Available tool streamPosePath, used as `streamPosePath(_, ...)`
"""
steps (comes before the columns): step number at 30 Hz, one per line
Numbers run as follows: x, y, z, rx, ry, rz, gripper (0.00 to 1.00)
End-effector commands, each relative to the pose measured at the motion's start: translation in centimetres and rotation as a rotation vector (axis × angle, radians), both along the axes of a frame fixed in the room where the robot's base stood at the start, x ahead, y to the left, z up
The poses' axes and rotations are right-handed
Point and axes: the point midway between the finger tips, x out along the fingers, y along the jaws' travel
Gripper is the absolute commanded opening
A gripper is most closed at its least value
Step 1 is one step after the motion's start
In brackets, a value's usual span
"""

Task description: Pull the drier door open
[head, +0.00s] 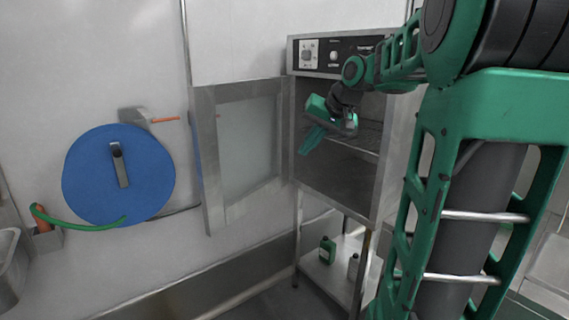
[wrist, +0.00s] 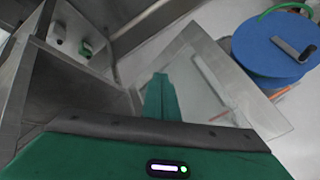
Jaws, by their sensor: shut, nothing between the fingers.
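The drier (head: 342,133) is a steel cabinet on a stand, with dark control panels along its top. Its door (head: 243,143), a metal frame with a glass pane, stands wide open to the left of the cabinet, and the interior with its rack shows. In the wrist view the door (wrist: 196,82) lies past my fingers. My gripper (head: 306,145) is shut and empty, in front of the cabinet opening near the door's hinge side. Its green fingers are together in the wrist view (wrist: 160,90), overlapping the door's pane in the picture; I cannot tell whether they touch it.
A blue hose reel (head: 90,180) with a green hose hangs on the wall left of the door. Bottles (head: 327,250) stand on the shelf under the drier. A sink edge (head: 10,265) shows at the far left. The floor before the door looks clear.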

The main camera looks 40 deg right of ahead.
Motion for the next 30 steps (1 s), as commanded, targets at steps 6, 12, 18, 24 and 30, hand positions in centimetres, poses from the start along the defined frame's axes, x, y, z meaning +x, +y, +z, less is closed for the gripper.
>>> streamPosePath(6, 1.6, 0.1, -2.0, 0.002, -0.001, 0.002, 0.0)
streamPosePath(12, 3.7, 0.4, -5.0, 0.003, 0.0, 0.002, 0.0)
streamPosePath(18, 5.9, 0.7, -7.9, 0.003, 0.0, 0.003, 0.0)
streamPosePath(24, 7.8, 2.6, -7.7, -0.001, -0.003, 0.002, 0.0)
streamPosePath(30, 8.5, 3.4, -7.8, 0.0, -0.002, 0.001, 0.0)
